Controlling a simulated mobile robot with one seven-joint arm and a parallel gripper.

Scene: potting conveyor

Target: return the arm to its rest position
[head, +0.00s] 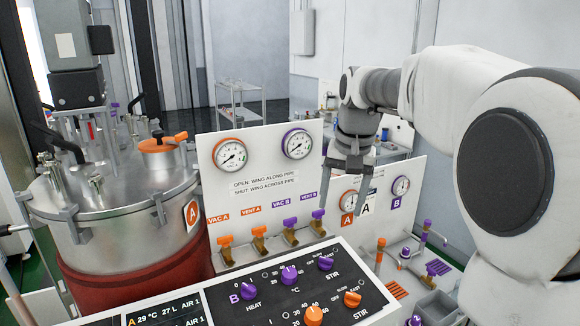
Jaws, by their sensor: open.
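My arm reaches in from the right side of the head view, its large white links filling the right edge. My gripper (346,168) hangs from the dark wrist with its fingers pointing down. It is open, and nothing shows between the fingers. It is in front of the white gauge panel, near the gap between the left panel with two large gauges and the right panel with two smaller ones.
A steel vessel (140,225) marked A stands at left. A valve panel (265,150) holds orange and purple wing valves. A control console (250,300) with knobs is in front. A wire shelf cart (240,105) stands behind. Small fittings and a grey bin (437,306) lie at lower right.

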